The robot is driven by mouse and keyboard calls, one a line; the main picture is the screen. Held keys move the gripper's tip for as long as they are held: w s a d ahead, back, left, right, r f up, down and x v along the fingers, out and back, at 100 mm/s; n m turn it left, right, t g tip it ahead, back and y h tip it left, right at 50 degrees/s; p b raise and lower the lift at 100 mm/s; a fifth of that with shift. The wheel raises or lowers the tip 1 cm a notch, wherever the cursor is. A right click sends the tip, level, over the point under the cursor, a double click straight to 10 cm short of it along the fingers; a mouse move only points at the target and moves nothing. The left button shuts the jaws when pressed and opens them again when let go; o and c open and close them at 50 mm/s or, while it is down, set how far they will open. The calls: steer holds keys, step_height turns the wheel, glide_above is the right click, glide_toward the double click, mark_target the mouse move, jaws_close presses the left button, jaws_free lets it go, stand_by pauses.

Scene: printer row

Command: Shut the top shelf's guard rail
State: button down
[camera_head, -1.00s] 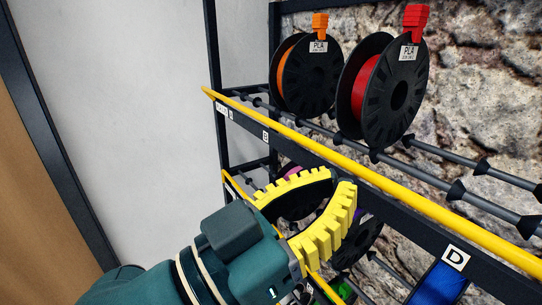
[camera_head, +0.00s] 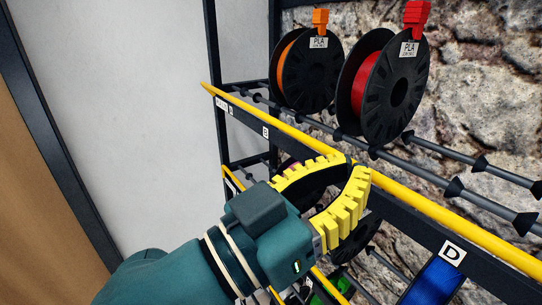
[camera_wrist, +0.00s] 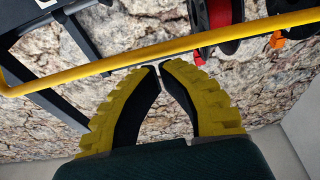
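The top shelf's guard rail (camera_head: 290,133) is a long yellow bar along the front of the shelf, running from upper left to lower right in the head view. It also crosses the wrist view (camera_wrist: 100,67). My gripper (camera_head: 353,164) has two yellow ribbed fingers with dark inner pads. Their tips meet or nearly meet in the wrist view (camera_wrist: 160,66), with nothing seen between them. The tips are close to the rail, at its front lower side in the head view. I cannot tell whether they touch it.
An orange spool (camera_head: 313,75) and a red spool (camera_head: 385,90) stand on the top shelf's rollers behind the rail. A blue spool (camera_head: 440,283) sits on the lower shelf by a D label (camera_head: 452,253). The dark rack post (camera_head: 213,50) stands left. A stone wall (camera_head: 485,80) is behind.

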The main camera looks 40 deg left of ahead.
steer(key=x, duration=0.3)
steer(key=f+p+x, duration=0.1)
steer(key=x, duration=0.1)
steer(key=shift+w+r, duration=0.15)
steer(key=shift+w, duration=0.35)
stand_by(0.7)
steer(key=shift+s+a+b, duration=0.25)
steer(key=shift+s, duration=0.4)
steer(key=shift+s+a+b, duration=0.2)
steer(key=shift+s+a, duration=0.1)
steer(key=shift+s, duration=0.35)
steer(key=s+a+b, duration=0.1)
steer(key=s, duration=0.5)
steer(key=shift+s+a+r+b, duration=0.25)
steer(key=shift+a+r+b, duration=0.1)
steer(key=shift+a+r, duration=0.1)
